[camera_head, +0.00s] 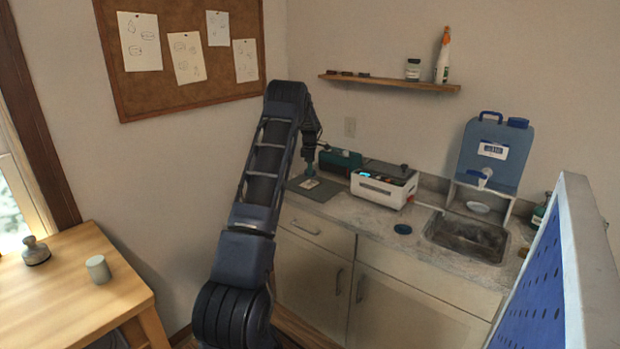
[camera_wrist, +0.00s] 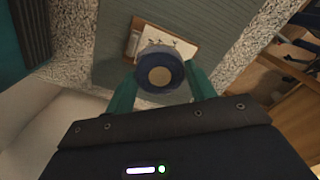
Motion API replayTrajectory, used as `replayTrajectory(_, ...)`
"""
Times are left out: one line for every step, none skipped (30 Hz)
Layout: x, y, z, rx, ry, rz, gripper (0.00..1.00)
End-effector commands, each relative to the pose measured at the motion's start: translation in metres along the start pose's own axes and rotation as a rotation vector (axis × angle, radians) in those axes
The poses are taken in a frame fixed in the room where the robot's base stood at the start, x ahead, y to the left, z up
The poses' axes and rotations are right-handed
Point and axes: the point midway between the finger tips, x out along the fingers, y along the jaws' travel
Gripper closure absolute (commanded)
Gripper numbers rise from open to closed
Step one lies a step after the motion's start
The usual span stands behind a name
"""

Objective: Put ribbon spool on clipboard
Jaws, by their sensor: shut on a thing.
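The ribbon spool (camera_wrist: 160,73), a dark blue round spool with a tan centre, is between the green fingers of my gripper (camera_wrist: 160,85) in the wrist view. My gripper is shut on it. The clipboard (camera_wrist: 185,47), a small brown board with a marked white sheet, lies behind and below the spool, which hides part of it. I cannot tell whether the spool touches it. In the head view my gripper (camera_head: 309,171) is over the small clipboard (camera_head: 309,184) on the counter; the spool is not clear there.
The clipboard lies on a grey-green mat (camera_head: 325,192). A white and dark box-shaped device (camera_head: 383,187) stands right of it, with a green box (camera_head: 340,159) behind. A dark blue disc (camera_head: 402,229) and a sink (camera_head: 468,238) are farther right. A wooden table (camera_head: 65,290) is at left.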

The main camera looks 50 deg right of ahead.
Motion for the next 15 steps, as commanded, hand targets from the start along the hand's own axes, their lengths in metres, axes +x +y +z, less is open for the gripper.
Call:
replayTrajectory(0.003, 0.0, 0.0, 0.0, 0.0, -0.001, 0.67)
replayTrajectory(0.005, 0.0, 0.0, 0.0, 0.0, -0.001, 0.67)
replayTrajectory(0.008, 0.0, 0.0, 0.0, 0.0, -0.001, 0.67)
replayTrajectory(0.012, 0.0, 0.0, 0.0, 0.0, -0.002, 0.67)
replayTrajectory(0.016, -0.001, 0.0, 0.0, 0.0, -0.002, 0.67)
replayTrajectory(0.022, -0.001, 0.0, 0.0, 0.0, -0.003, 0.67)
replayTrajectory(0.026, -0.001, 0.0, 0.0, 0.0, -0.004, 0.67)
replayTrajectory(0.03, -0.001, 0.0, 0.0, 0.0, -0.003, 0.67)
replayTrajectory(0.035, 0.0, 0.0, 0.0, 0.0, -0.002, 0.67)
replayTrajectory(0.038, 0.0, 0.0, 0.0, 0.0, -0.001, 0.67)
replayTrajectory(0.041, 0.0, 0.0, 0.0, 0.0, -0.001, 0.67)
replayTrajectory(0.043, 0.0, 0.0, 0.0, 0.0, -0.001, 0.67)
replayTrajectory(0.043, 0.0, 0.0, 0.0, 0.0, 0.0, 0.67)
replayTrajectory(0.043, 0.0, 0.0, 0.0, 0.0, 0.0, 0.67)
replayTrajectory(0.043, 0.0, 0.0, 0.0, 0.0, 0.0, 0.67)
